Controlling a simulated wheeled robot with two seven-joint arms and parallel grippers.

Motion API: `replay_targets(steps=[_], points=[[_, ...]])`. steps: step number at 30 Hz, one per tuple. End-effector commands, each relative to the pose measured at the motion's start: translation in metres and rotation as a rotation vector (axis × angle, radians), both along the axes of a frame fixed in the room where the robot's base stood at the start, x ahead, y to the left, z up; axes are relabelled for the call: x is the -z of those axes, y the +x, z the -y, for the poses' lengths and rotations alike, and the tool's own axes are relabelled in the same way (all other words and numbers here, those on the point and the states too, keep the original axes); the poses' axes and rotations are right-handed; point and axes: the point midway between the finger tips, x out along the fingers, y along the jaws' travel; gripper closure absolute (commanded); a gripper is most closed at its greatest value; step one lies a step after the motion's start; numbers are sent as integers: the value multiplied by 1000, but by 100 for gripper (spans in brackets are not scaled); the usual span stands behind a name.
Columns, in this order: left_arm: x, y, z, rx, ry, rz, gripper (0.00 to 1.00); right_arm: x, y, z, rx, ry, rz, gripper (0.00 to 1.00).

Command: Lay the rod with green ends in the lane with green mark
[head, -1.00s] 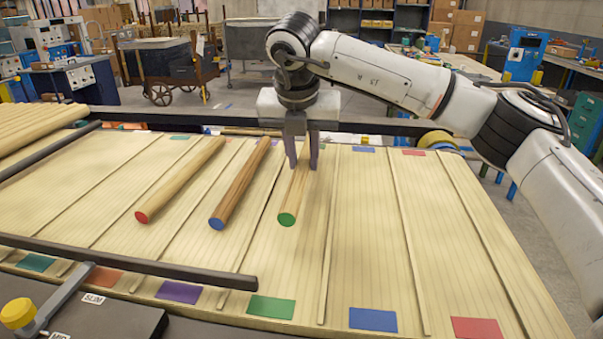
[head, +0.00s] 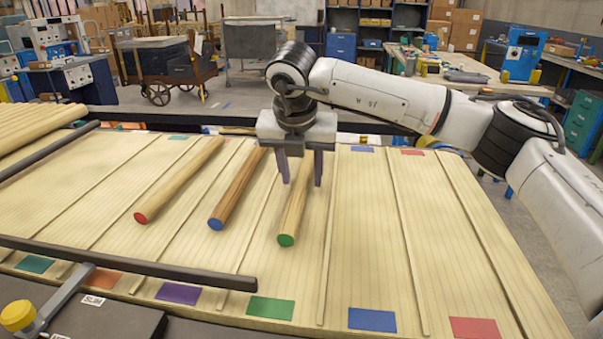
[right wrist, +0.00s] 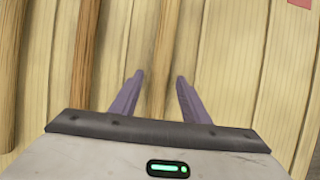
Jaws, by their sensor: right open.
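The rod with green ends (head: 288,222) lies on the slatted wooden table, between two thin strips, in the lane whose front edge bears a green mark (head: 270,307). Its near end is green; its far end is hidden behind my right gripper (head: 302,184). That gripper is open, pointing down, with one finger on each side of the rod and a gap to both. The right wrist view shows the rod (right wrist: 161,50) between the spread fingers (right wrist: 158,76). My left gripper is not in view.
A darker rod with a blue end (head: 239,190) and a rod with a red end (head: 180,181) lie in lanes to the left. Lanes with blue (head: 372,319) and red (head: 476,328) marks at right are empty. A dark bar (head: 130,263) crosses the front left.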

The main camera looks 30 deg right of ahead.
Motion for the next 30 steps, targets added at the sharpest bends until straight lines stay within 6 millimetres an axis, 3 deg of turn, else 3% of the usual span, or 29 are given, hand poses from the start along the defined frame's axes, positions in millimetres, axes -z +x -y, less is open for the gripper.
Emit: replay_targets(steps=[5,12,18,30], points=[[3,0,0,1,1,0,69,-20,-6,-6,-2,2,4,58],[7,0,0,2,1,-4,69,-69,-22,-18,-2,1,4,58],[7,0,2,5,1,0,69,-98,-32,-25,-3,0,1,58],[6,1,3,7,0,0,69,-110,-36,-28,-2,0,-1,58]])
